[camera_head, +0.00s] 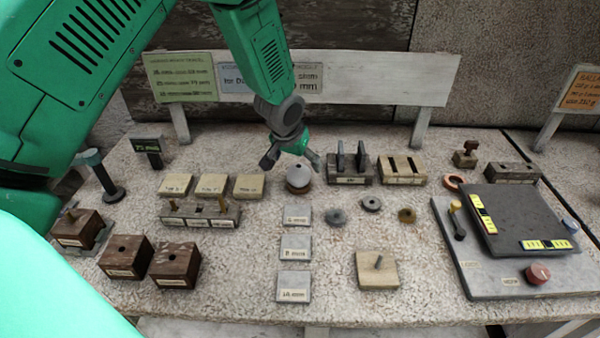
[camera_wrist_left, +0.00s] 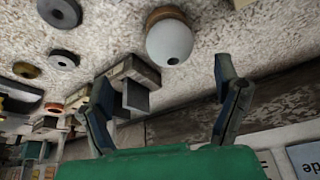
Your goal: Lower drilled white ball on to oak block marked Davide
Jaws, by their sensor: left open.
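In the left wrist view the ball (camera_wrist_left: 169,42) shows a small dark hole and rests on a brown ring-like seat (camera_wrist_left: 166,15). My left gripper is open; its fingers (camera_wrist_left: 165,82) are apart with nothing between them, and the ball lies beyond the tips. Three pale wooden blocks (camera_head: 211,185) with labels stand left of the ball; I cannot read which is marked Davide. A sign behind them (camera_head: 235,78) is partly covered by my arm. My right gripper is out of view.
A dark two-plate stand (camera_head: 349,165) is close right of the ball. A slotted wooden rack (camera_head: 200,213) and dark drilled blocks (camera_head: 175,265) are left. Grey labelled tiles (camera_head: 295,248) lie in front. A pale pegged block (camera_head: 377,269) and a black plate (camera_head: 525,222) are right.

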